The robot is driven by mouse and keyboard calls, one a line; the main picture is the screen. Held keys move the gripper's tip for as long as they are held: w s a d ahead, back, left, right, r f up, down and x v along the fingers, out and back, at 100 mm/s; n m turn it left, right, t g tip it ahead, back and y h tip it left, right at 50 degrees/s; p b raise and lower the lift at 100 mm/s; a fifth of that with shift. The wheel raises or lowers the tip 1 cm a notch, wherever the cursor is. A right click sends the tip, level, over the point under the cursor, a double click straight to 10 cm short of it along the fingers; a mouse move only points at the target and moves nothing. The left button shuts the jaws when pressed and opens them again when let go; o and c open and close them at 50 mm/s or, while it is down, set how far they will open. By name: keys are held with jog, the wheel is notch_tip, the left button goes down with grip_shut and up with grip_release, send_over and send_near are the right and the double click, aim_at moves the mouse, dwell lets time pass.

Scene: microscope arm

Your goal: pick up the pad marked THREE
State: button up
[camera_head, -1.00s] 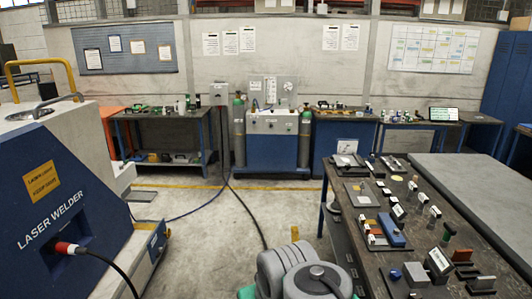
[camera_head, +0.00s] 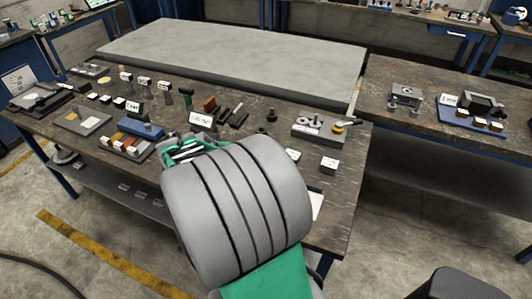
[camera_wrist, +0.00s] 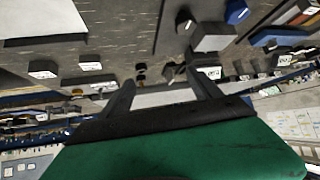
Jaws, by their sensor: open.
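I cannot make out a pad clearly marked THREE; the small labels are too blurred to read surely. Small dark blocks with white tops (camera_head: 105,99) stand in a row on the workbench, near a dark card with white lettering (camera_head: 133,106). In the wrist view, dark blocks with white tops (camera_wrist: 90,66) and a label (camera_wrist: 212,73) show, the writing unclear. My gripper (camera_wrist: 160,68) is open, its two dark fingers apart with nothing seen held between them. In the head view my grey arm hides most of the gripper and part of the bench.
The bench (camera_head: 340,190) also holds a blue block (camera_head: 141,130), a tray with coloured pieces (camera_head: 120,146), a white sign (camera_head: 203,121) and a grey plate with parts (camera_head: 318,130). A large grey slab (camera_head: 230,55) lies behind. Another bench (camera_head: 440,125) stands at right.

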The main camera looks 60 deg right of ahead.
jog(key=shift+o, duration=0.4)
jog(key=s+d+f+m+g+h+b, duration=0.1)
jog(key=s+d+f+m+h+b, duration=0.1)
jog(key=s+d+f, duration=0.4)
jog(key=d+f, duration=0.2)
jog(key=d, duration=0.1)
jog(key=shift+f+m+g, duration=0.3)
jog(key=shift+m+g, duration=0.1)
jog(key=s+d+f+h, duration=0.1)
jog(key=s+d, duration=0.1)
jog(key=s+d+f+m+g+h+b, duration=0.1)
jog(key=s+d+f, duration=0.1)
jog(key=s+d, duration=0.1)
jog(key=s+d+f+m+b, duration=0.1)
jog(key=s+d, duration=0.1)
jog(key=s, duration=0.1)
jog(key=shift+d+f+g+h, duration=0.2)
jog(key=shift+f+g+h, duration=0.05)
jog(key=shift+g+h, duration=0.15)
jog(key=x, duration=0.7)
jog(key=shift+w+p, duration=0.2)
jog(key=shift+p, duration=0.15)
jog(key=shift+c, duration=0.3)
grip_shut()
jog(key=shift+w+r, duration=0.1)
jog(key=shift+r, duration=0.1)
